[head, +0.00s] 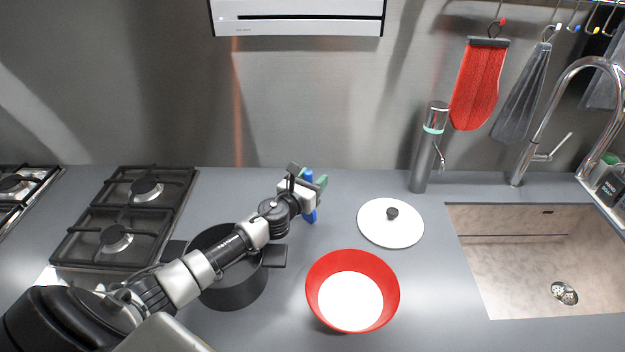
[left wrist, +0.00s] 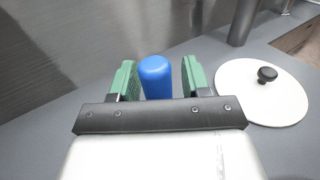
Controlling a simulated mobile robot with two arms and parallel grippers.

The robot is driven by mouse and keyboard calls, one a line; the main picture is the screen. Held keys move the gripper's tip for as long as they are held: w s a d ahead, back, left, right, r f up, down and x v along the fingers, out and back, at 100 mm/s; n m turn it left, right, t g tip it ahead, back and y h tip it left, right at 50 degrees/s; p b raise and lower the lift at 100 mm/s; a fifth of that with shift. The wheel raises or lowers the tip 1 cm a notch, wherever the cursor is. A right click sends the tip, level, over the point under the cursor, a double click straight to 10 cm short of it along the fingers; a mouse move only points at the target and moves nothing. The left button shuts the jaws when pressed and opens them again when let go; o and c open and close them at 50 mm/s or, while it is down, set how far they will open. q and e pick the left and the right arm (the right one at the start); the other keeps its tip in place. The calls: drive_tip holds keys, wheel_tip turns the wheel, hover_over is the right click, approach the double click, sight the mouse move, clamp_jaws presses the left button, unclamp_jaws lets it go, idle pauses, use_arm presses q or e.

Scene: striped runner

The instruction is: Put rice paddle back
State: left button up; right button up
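A blue piece with a rounded end (head: 311,216) is by my left gripper (head: 315,184), at the back middle of the counter. It also shows in the left wrist view (left wrist: 157,78), between the two green fingers. I cannot tell whether it is the rice paddle or its holder, as the gripper hides much of it. My left gripper (left wrist: 158,80) is open, with a finger on each side of the blue piece and a visible gap on the right side. No other paddle shows clearly. My right gripper is not in view.
A black pot (head: 236,292) stands under my left arm. A red bowl (head: 318,279) with a white inside is in front, and a white lid (head: 390,232) with a black knob lies to the right. A gas hob (head: 118,237) is left, a sink (head: 520,270) right.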

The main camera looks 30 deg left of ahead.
use_arm(q)
drive_tip(key=s, duration=0.7)
drive_tip(key=shift+s+d+r+b, duration=0.15)
drive_tip(key=shift+s+r+b, duration=0.1)
drive_tip(key=shift+b, duration=0.2)
